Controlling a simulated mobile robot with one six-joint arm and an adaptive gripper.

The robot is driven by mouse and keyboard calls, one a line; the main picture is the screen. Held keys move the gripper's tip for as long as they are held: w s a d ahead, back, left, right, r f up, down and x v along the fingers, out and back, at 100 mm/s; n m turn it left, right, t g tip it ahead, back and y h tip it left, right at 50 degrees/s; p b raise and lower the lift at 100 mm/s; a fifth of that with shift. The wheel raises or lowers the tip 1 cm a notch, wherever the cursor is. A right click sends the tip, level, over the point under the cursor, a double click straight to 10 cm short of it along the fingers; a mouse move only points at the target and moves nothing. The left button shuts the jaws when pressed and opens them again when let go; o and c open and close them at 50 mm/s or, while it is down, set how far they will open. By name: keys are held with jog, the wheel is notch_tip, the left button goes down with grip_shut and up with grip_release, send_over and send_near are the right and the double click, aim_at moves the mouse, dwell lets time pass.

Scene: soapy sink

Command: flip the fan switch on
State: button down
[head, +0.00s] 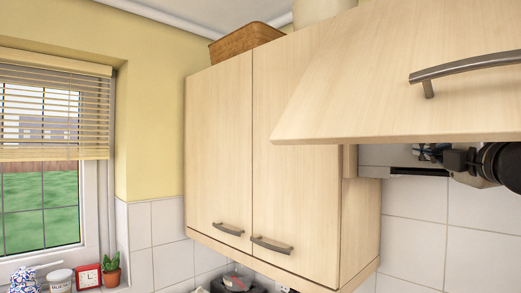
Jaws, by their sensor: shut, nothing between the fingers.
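A pale grey unit (385,156), which looks like an extractor hood, shows under the raised wooden flap door (395,90) at the right. I cannot make out a fan switch on it; the flap and my arm hide much of the unit. My gripper (428,152) is small and partly covered at the flap's lower edge, close in front of the grey unit. It is shut and empty. I cannot tell whether it touches the unit.
The flap with its metal handle (465,68) juts out just above my arm. Closed wall cupboards (218,150) stand to the left, with a wicker basket (245,40) on top. A window sill holds a red clock (88,276) and a cactus (111,271).

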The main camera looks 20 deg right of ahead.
jog(key=p+v, duration=0.1)
jog(key=v, duration=0.5)
jog(key=shift+s+d+r, duration=0.15)
jog(key=shift+s+r, duration=0.1)
jog(key=shift+s, duration=0.25)
dwell(0.3)
